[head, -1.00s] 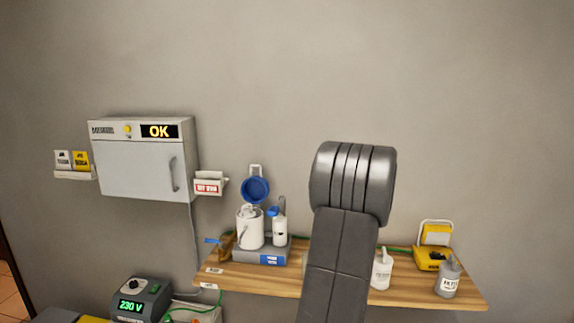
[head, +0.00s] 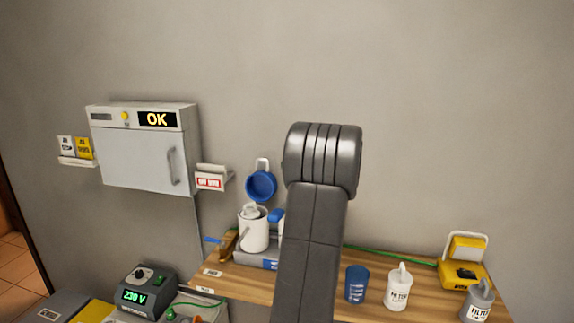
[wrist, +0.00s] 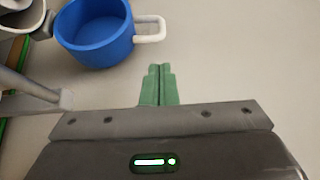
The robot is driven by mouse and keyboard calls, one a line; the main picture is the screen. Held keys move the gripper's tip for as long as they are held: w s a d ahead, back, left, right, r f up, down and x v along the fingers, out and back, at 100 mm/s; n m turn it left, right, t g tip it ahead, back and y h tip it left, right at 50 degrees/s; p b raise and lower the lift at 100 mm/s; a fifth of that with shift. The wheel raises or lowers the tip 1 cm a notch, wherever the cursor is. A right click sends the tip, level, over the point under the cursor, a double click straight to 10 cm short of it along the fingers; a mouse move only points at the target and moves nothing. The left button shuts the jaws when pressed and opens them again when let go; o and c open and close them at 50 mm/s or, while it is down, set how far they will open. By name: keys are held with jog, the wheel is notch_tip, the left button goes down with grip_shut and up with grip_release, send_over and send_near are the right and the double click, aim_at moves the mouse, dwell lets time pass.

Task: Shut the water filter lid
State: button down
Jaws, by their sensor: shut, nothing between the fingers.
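The water filter looks to be the white canister (head: 254,232) on a grey base at the left of the wooden shelf. Its round blue lid (head: 261,186), with a white loop, stands open above the canister, hollow side facing out. In the wrist view the lid (wrist: 95,38) is at the upper left, its white loop (wrist: 150,30) pointing right. My gripper (wrist: 159,69) has green fingers shut together with nothing between them. It is just below and right of the loop in that view, apparently not touching it. My arm hides the gripper in the head view.
A blue-capped bottle (head: 277,216) beside the canister is partly hidden by my arm. A blue cup (head: 357,285), white bottle (head: 398,290), grey bottle (head: 478,300) and yellow case (head: 462,272) stand further right. A wall cabinet (head: 145,150) hangs left. The wall above the shelf is clear.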

aim_at(275, 162)
jog(key=p+x, duration=0.2)
jog(key=x, duration=0.4)
jog(key=shift+w+a+f, duration=0.1)
jog(key=shift+w, duration=0.2)
jog(key=shift+s+f+b, duration=0.15)
jog(key=shift+s+b, duration=0.05)
jog(key=shift+b, duration=0.95)
jog(key=shift+s+a, duration=0.1)
jog(key=shift+b, duration=0.4)
